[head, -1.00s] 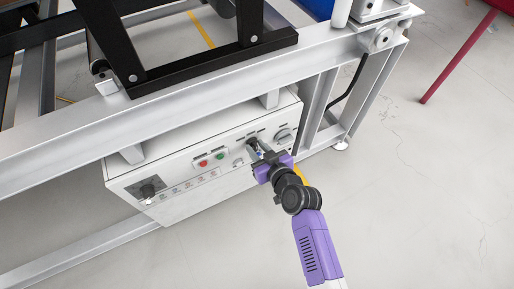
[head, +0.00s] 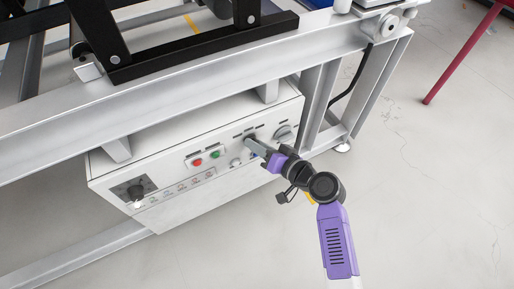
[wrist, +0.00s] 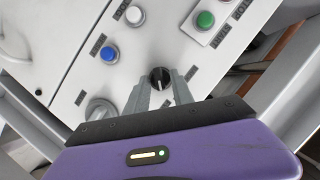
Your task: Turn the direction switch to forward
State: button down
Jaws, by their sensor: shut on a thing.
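The direction switch looks to be the small black rotary knob (wrist: 160,76) with a pale pointer mark, on the white control box (head: 170,213). My gripper (wrist: 161,88) has its two grey fingers closed around this knob, one on each side. In the head view my gripper (head: 251,144) reaches the panel from the lower right, and its fingers hide most of the knob. The labels around the knob are too small or blurred to read, so I cannot tell which position it points to.
A blue button (wrist: 109,54), a white button (wrist: 134,15) and a grey rotary knob (wrist: 98,108) sit close by. A grey frame beam (head: 200,72) runs above the box.

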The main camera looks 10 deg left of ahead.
jog(key=shift+m+y, duration=0.3)
jog(key=shift+m, duration=0.1)
jog(key=c, duration=1.5)
grip_release()
jog(key=shift+o, duration=0.2)
jog(key=p+v, duration=0.1)
jog(key=v, duration=0.6)
jog(key=shift+s+d+p, duration=0.2)
jog(key=shift+d+p, duration=0.1)
jog(key=shift+p, duration=0.05)
jog(key=shift+r, duration=0.1)
